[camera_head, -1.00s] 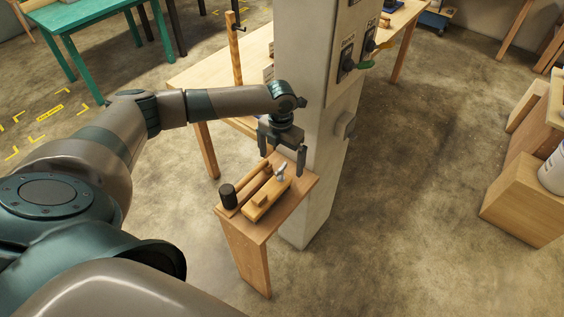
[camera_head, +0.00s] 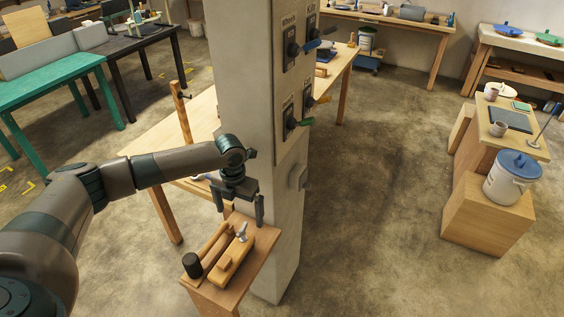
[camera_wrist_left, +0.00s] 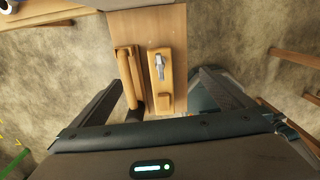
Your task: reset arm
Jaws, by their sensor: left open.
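My left gripper (camera_head: 239,207) is open and empty, pointing down above the far end of a small wooden stand (camera_head: 262,262). On the stand lie a wooden block with a metal lever (camera_head: 232,262) and, left of it, a mallet with a black head (camera_head: 192,265). In the left wrist view the open fingers (camera_wrist_left: 165,88) stand to either side of the stand, with the block (camera_wrist_left: 163,92) and the mallet's handle (camera_wrist_left: 127,78) between them and beyond. I see no contact between the fingers and these things. My right gripper is out of view.
A grey pillar (camera_head: 245,75) with coloured levers (camera_head: 297,122) stands right behind the gripper. A long wooden table (camera_head: 150,135) is behind to the left. A wooden box with a white bucket (camera_head: 508,185) stands at right. The floor between is clear.

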